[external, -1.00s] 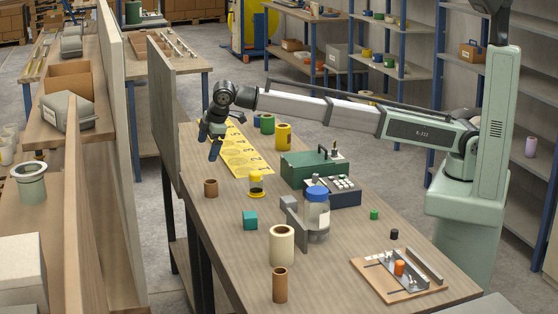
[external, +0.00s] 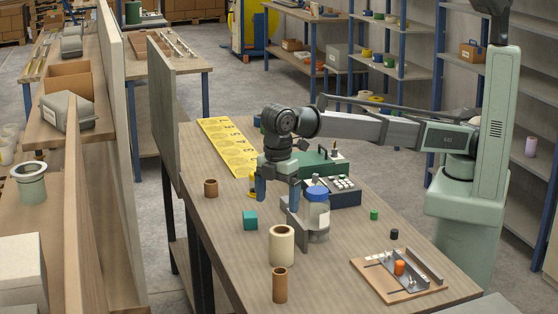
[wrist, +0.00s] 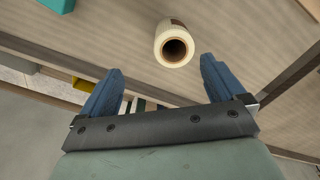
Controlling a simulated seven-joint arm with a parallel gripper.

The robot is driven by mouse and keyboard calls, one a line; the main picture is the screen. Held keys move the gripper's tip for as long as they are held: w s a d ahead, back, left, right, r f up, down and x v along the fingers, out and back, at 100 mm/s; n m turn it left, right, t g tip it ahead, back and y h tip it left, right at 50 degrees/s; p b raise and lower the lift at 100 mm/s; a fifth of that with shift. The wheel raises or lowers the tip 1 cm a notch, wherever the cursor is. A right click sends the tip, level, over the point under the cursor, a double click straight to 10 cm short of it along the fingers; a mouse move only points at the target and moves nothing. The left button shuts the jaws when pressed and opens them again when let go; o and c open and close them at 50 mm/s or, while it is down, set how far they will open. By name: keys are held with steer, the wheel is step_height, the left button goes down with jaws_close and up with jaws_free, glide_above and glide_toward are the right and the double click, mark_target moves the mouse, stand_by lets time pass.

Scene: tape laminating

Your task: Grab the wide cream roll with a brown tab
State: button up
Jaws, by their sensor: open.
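The wide cream roll (external: 281,246) stands upright on the table in the foreground. In the wrist view the cream roll (wrist: 163,34) shows its dark brown core, with a small brown patch at its far side that may be the tab. My gripper (external: 278,202) is open and empty, fingers pointing down, behind the roll and above the table. In the wrist view my gripper (wrist: 162,68) has its blue fingers spread, with the roll ahead of the gap and apart from both fingers.
A narrow brown roll (external: 280,285) stands just in front of the cream one. A blue-lidded jar (external: 317,208) and grey block stand close to my gripper. A teal cube (external: 250,220) and small brown roll (external: 211,188) are left. A fixture board (external: 400,276) lies right.

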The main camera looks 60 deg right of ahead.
mark_target(283, 246)
steer(key=f, duration=0.4)
steer(key=s+f, duration=0.1)
steer(key=f, duration=0.4)
steer(key=s+f, duration=0.1)
steer(key=f, duration=0.3)
steer(key=shift+a+f, duration=0.35)
steer(key=shift+a, duration=0.05)
steer(key=shift+w, duration=0.1)
steer(key=shift+c, duration=0.3)
steer(key=c, duration=1.1)
